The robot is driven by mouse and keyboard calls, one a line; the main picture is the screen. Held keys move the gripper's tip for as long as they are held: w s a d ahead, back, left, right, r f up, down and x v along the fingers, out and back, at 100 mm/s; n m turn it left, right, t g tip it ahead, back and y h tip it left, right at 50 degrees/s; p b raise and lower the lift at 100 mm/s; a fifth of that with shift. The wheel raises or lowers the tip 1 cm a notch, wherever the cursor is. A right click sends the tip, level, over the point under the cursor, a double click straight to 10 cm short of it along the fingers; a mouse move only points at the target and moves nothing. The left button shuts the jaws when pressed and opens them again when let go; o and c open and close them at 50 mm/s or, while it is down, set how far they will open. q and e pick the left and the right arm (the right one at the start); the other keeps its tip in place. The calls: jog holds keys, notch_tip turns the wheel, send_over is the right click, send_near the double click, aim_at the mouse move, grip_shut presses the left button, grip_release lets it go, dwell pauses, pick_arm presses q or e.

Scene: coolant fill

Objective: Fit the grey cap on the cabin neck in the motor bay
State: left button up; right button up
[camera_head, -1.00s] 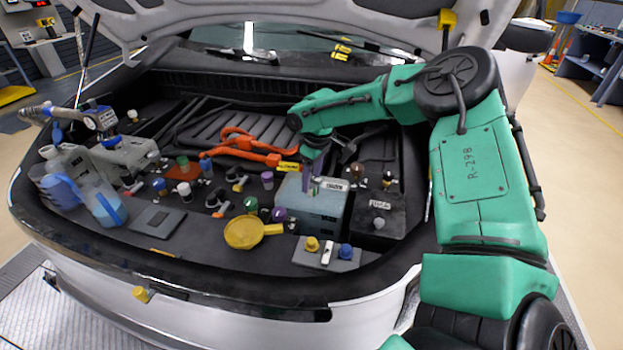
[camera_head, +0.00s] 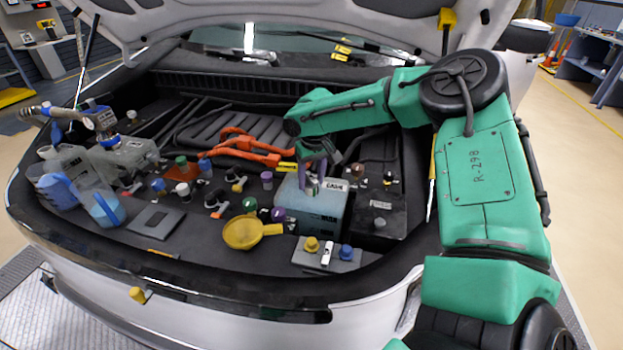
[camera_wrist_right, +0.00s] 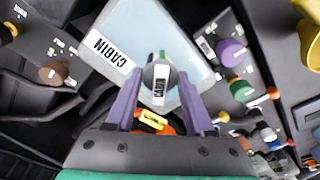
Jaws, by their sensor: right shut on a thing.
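My right gripper (camera_head: 314,184) has purple fingers and is right above the top of the blue-grey tank (camera_head: 312,212) marked CABIN. The tank (camera_wrist_right: 150,30) lies right behind the cap in that view. The cabin neck is hidden under the cap and fingers, so I cannot tell whether the cap sits fully on it. My left gripper is not in view.
A yellow funnel (camera_head: 242,232), a grey block with yellow and blue caps (camera_head: 327,254), and a black box (camera_head: 379,216) stand close to the tank. Jugs (camera_head: 103,205) and several coloured caps fill the left side. Orange cables (camera_head: 248,148) run behind. The raised hood is overhead.

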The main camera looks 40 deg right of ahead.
aim_at(314, 180)
jog(key=shift+f+m, duration=0.1)
jog(key=shift+m, duration=0.2)
jog(key=o, duration=1.1)
jog(key=r, duration=0.4)
jog(key=s+r, duration=0.1)
jog(key=r, duration=0.9)
jog(key=shift+s+a+r+b, duration=0.25)
jog(key=shift+b, duration=0.1)
